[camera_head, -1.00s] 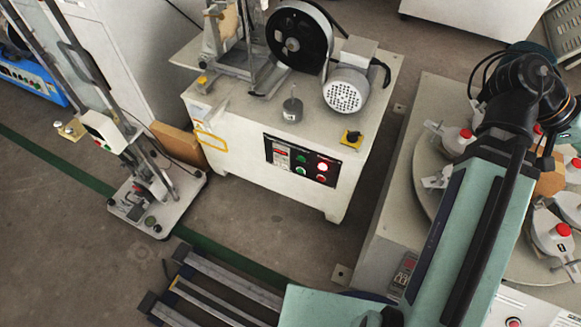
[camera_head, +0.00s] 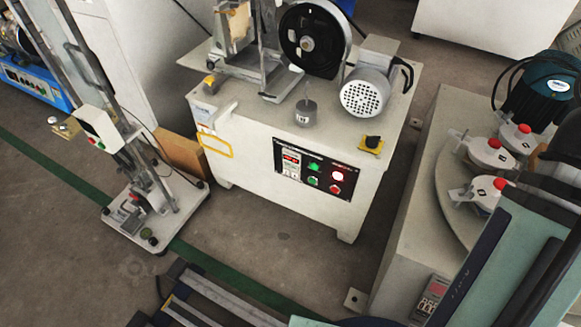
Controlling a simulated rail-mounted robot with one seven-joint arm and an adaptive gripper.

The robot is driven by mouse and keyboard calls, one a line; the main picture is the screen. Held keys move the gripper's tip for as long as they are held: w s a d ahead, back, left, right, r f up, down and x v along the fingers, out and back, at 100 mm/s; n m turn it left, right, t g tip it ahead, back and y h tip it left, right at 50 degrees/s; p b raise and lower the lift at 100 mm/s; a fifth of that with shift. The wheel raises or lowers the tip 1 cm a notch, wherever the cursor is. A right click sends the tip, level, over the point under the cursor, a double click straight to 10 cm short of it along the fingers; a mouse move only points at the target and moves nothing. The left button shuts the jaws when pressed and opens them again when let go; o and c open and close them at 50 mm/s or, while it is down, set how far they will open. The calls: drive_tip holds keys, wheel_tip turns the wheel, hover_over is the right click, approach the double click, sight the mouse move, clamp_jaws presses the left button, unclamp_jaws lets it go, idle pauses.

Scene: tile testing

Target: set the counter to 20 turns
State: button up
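The white machine in the middle has a black control panel (camera_head: 313,170) on its front. A small counter display (camera_head: 291,158) with red digits sits at the panel's left, with small keys below it; the digits are too small to read. Green and red round buttons and a lit light (camera_head: 338,176) are to its right. A second small display unit (camera_head: 432,297) with keys is on the front of the turntable machine at the right; its reading is unclear too. My green arm crosses the lower right, and my gripper is not in view.
The turntable (camera_head: 450,190) carries several white weights with red knobs. A dark green motor (camera_head: 543,90) stands behind it. A tall test stand (camera_head: 150,215) is on the left. Grey floor (camera_head: 280,235) is clear before the middle machine.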

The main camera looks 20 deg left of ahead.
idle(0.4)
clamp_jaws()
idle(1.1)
